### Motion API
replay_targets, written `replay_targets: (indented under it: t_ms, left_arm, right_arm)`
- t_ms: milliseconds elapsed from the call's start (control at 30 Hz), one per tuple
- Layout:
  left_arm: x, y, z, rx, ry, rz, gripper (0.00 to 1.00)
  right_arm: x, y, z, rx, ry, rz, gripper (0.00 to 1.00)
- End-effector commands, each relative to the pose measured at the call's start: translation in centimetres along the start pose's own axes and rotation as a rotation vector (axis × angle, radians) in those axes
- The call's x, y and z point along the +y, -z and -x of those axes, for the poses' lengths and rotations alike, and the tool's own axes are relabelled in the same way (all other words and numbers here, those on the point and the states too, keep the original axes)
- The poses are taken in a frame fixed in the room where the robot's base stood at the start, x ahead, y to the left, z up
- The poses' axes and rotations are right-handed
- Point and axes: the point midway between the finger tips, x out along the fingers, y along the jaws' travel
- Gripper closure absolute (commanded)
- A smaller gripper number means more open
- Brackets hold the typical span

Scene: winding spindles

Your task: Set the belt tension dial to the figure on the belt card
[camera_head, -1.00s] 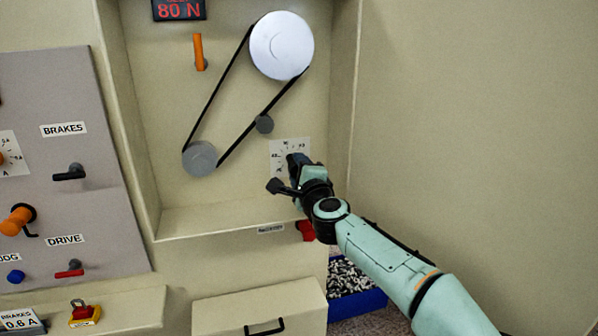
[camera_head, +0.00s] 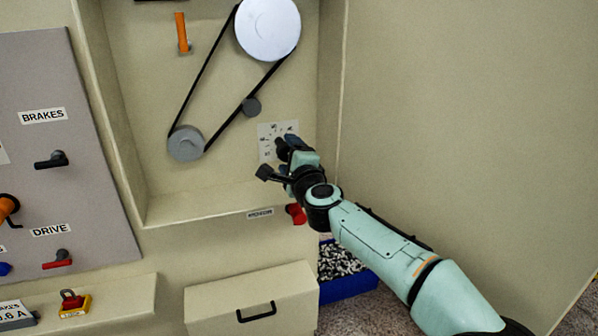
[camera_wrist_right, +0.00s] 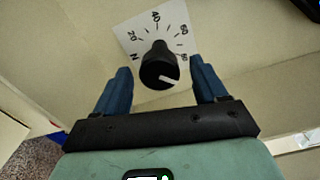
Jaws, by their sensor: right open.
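The belt tension dial is a black knob with a white pointer line (camera_wrist_right: 160,68) on a white scale plate (camera_wrist_right: 137,36) marked 20, 40, 60, 80 and N. The pointer line aims to the lower right in the right wrist view, near the 80 end. I cannot make out a belt card. My left gripper is not in view.
The black belt (camera_head: 222,58) runs around a large pulley (camera_head: 267,28) and a small pulley (camera_head: 186,143) left of the dial. A red knob (camera_head: 297,213) sits below the recess edge.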

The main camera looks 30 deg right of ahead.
Motion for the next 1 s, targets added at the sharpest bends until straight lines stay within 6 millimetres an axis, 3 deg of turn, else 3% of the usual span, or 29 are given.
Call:
replay_targets:
  t_ms: [300,500,700,1000]
  left_arm:
    - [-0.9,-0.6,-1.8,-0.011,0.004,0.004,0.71]
    - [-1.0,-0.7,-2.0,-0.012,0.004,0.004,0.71]
    - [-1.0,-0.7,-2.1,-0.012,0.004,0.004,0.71]
    - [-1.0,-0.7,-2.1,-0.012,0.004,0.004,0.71]
  right_arm:
    - [0.1,0.1,7.3,0.0,0.002,0.0,0.29]
    - [0.0,0.0,10.5,0.0,0.001,-0.001,0.29]
    - [0.1,0.0,11.6,0.0,0.0,0.0,0.29]
    - [0.1,0.0,11.6,0.0,0.0,0.0,0.29]
